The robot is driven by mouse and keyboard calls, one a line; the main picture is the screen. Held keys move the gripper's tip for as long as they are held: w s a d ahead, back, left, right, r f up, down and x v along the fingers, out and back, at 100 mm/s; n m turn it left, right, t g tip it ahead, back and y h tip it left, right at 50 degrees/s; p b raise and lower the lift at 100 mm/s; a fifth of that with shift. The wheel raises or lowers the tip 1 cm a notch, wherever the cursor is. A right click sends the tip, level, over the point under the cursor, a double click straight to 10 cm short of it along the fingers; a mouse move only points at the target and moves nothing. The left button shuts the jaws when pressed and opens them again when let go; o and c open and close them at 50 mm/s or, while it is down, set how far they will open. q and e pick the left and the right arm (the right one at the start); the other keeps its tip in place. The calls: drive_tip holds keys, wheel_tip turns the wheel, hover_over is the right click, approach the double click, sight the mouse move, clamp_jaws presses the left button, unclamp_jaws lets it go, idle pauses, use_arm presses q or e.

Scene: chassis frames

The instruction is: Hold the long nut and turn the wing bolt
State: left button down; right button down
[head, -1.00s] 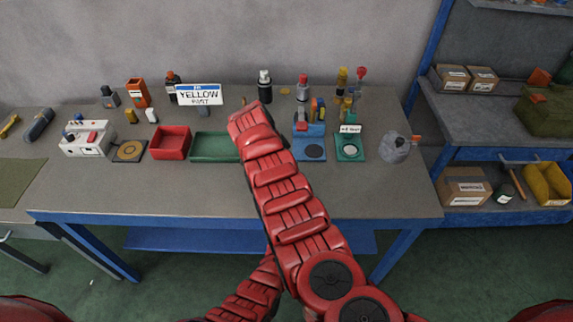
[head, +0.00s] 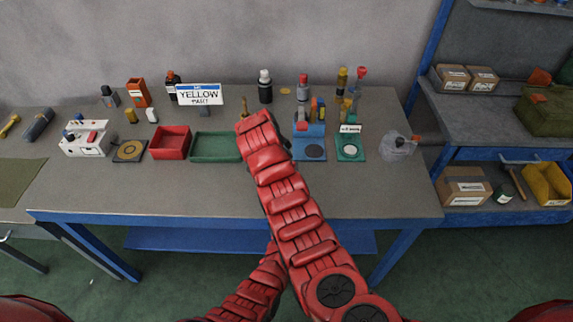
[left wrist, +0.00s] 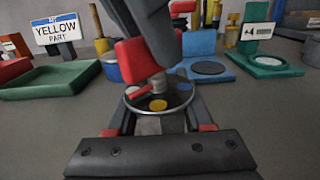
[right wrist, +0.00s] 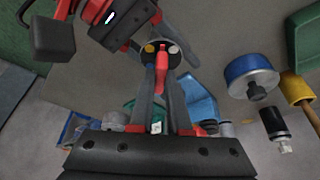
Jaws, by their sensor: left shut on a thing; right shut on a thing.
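In the left wrist view my left gripper (left wrist: 160,125) is shut on the grey long nut (left wrist: 148,126), below a dark round disc (left wrist: 177,98) with yellow, blue and pale spots. A red wing or pointer (left wrist: 138,92) lies over the disc. My right gripper (left wrist: 155,65) comes down from above onto the grey shaft at the disc's centre. In the right wrist view my right gripper (right wrist: 161,65) is shut on the red wing bolt (right wrist: 161,72), with the disc (right wrist: 172,48) beyond it. In the head view my right arm hides both grippers and the parts.
A sign (head: 199,95) reading YELLOW stands at the back. A green tray (head: 215,146) and red tray (head: 170,143) lie left of my arm. Blue (head: 309,143) and green (head: 350,146) stands are to the right. The table front is clear.

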idle(0.3)
drive_tip(key=c, duration=0.9)
unclamp_jaws()
drive_tip(key=shift+o, duration=0.2)
drive_tip(key=v, duration=1.2)
use_arm(q)
drive_tip(key=shift+c, duration=1.1)
unclamp_jaws()
